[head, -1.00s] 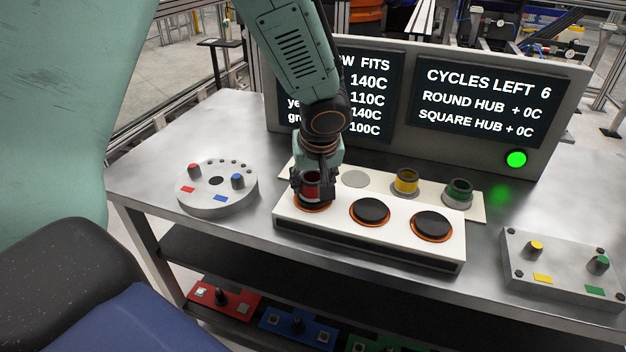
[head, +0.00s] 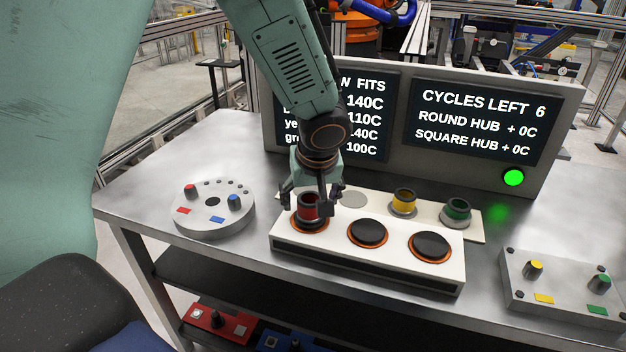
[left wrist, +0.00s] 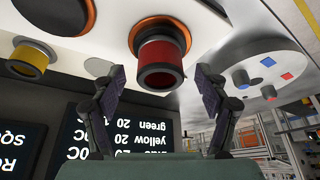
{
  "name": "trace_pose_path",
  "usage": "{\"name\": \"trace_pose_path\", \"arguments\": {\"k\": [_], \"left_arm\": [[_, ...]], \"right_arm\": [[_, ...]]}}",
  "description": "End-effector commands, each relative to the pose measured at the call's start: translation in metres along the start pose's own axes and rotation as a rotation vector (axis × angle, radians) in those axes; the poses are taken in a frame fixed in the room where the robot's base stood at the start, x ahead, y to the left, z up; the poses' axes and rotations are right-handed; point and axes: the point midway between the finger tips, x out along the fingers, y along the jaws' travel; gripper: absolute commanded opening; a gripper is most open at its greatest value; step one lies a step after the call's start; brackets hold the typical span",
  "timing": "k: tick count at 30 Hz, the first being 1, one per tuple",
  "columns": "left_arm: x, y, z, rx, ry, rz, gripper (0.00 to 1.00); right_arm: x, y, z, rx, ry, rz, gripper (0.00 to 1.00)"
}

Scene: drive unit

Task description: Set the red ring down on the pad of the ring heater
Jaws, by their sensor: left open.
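The red ring (head: 308,207) stands upright on the left pad of the white ring heater (head: 365,268). In the left wrist view, the red ring (left wrist: 160,62) rests on a dark pad with an orange rim. My left gripper (head: 304,199) is above the left pad, with a finger on either side of the ring. In the left wrist view, my left gripper (left wrist: 159,74) is open, with clear gaps between its fingers and the ring. The middle pad (head: 367,233) and the right pad (head: 430,246) are bare. My right gripper is not in view.
A yellow ring (head: 403,201) and a green ring (head: 456,212) stand on a white plate behind the heater. A round grey fixture (head: 213,216) is at left, and a grey block with pegs (head: 560,280) at right. Display screens (head: 478,122) rise behind.

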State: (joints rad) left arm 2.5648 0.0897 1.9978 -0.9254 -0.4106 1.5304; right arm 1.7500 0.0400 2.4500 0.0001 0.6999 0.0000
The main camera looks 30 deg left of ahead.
Motion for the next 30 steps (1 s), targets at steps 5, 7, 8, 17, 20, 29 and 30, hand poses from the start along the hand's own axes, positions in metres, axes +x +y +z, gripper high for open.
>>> {"name": "trace_pose_path", "arguments": {"k": [5, 7, 8, 17, 20, 29, 30], "left_arm": [[-0.034, 0.0, -0.001, -0.002, 0.005, 0.003, 0.74], [-0.047, 0.0, -0.001, 0.0, 0.006, 0.003, 0.74], [-0.052, 0.0, -0.001, 0.0, 0.005, 0.003, 0.74], [-0.095, 0.0, -0.001, 0.0, 0.003, 0.002, 0.74], [-0.101, 0.0, 0.0, 0.0, 0.002, 0.002, 0.74], [-0.104, 0.0, 0.0, 0.001, 0.0, 0.001, 0.74], [-0.104, 0.0, 0.0, 0.001, 0.001, 0.002, 0.74]], "right_arm": [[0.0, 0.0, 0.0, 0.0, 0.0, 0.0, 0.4], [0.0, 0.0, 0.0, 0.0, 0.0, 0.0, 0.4], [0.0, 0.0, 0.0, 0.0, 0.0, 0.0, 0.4], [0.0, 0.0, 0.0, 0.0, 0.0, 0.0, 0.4], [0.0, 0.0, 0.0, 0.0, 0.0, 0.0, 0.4], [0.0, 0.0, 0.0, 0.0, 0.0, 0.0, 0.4], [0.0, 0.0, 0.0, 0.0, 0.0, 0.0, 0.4]]}}
